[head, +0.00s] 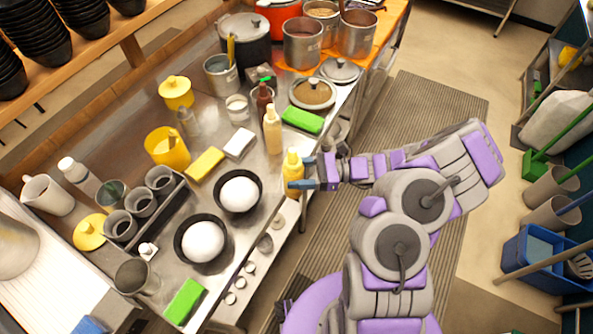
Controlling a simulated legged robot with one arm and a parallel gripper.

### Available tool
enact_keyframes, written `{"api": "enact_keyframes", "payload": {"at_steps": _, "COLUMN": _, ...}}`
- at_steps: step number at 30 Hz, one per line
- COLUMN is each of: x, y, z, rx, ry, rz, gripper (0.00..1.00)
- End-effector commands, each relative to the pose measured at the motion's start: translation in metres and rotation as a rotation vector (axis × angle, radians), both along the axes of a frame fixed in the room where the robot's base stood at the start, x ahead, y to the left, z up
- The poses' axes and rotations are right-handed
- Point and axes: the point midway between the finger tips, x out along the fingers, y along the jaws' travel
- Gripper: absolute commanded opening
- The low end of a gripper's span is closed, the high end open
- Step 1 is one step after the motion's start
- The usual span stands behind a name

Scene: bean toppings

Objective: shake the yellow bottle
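The yellow bottle (293,165) is upright at the front edge of the metal counter (222,140), in the middle of the head view. My gripper (302,173) reaches it from the right. Its two dark blue-grey fingers are apart, one on the far side and one across the near side of the bottle's body. I cannot tell whether they press on it, or whether its base rests on the counter or hangs just above.
A pale-yellow bottle (273,132) and a brown-red bottle (263,98) stand behind. Two black bowls with white contents, one of them here (260,196), lie to the left. A green sponge (303,120) lies nearby. A striped mat (425,120) covers open floor at right.

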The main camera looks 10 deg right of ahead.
Motion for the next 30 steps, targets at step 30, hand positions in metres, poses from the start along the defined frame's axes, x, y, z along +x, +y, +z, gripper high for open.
{"api": "enact_keyframes", "payload": {"at_steps": 30, "x": 0.000, "y": 0.000, "z": 0.041, "rx": 0.001, "ry": 0.000, "rz": 0.000, "gripper": 0.33}}
